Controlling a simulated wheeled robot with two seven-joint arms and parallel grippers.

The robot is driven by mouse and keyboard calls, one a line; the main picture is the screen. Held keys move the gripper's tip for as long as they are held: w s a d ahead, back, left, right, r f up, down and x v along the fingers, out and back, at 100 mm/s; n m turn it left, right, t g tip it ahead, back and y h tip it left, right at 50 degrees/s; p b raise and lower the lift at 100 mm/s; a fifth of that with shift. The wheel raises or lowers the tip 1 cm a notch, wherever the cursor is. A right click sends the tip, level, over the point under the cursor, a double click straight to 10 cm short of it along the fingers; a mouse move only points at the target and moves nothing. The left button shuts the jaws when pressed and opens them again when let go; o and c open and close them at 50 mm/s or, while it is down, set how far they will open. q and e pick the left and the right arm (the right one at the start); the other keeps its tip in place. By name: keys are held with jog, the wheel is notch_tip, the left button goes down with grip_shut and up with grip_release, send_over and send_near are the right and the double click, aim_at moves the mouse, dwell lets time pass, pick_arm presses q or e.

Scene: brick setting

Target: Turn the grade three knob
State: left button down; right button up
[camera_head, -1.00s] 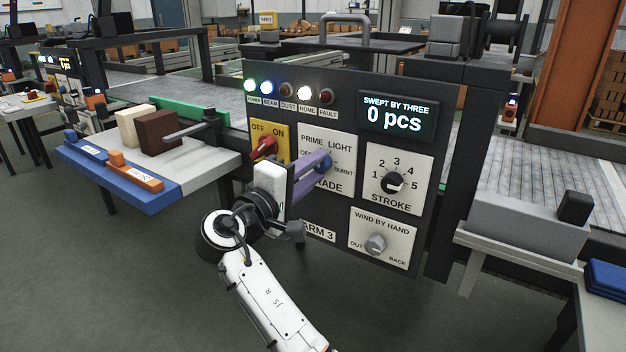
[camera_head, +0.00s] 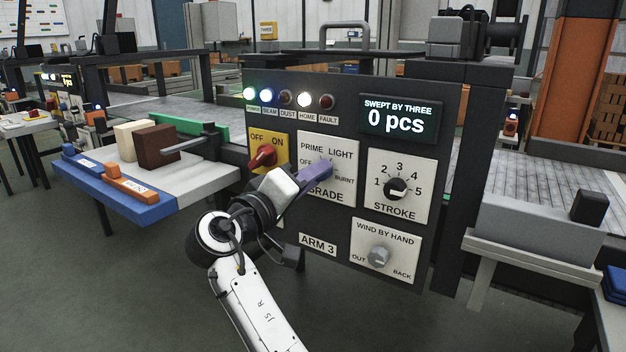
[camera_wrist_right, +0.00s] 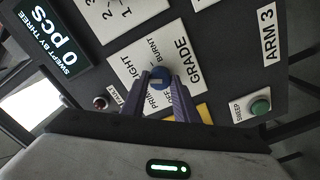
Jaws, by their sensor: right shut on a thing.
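The blue grade knob (camera_head: 326,171) sits on the white GRADE plate (camera_head: 345,187) of the dark control panel, with the labels PRIME, LIGHT, OFF and BURNT around it. My right gripper (camera_head: 318,174) reaches it from the lower left, its purple fingers shut on the knob. In the right wrist view the knob (camera_wrist_right: 160,77) lies between the two fingertips (camera_wrist_right: 161,82), and a pale mark shows on its face. In the head view the fingers hide part of the knob, so I cannot tell its exact setting there. My left gripper is not in view.
A red OFF/ON switch (camera_head: 263,157) is close by on the left. The STROKE knob (camera_head: 397,188) and the grey WIND BY HAND knob (camera_head: 379,256) are to the right. A display (camera_head: 399,118) reads 0 pcs. A side table (camera_head: 205,178) with bricks stands left.

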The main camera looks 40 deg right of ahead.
jog(key=o, duration=1.1)
jog(key=shift+a, duration=0.1)
jog(key=shift+c, duration=0.2)
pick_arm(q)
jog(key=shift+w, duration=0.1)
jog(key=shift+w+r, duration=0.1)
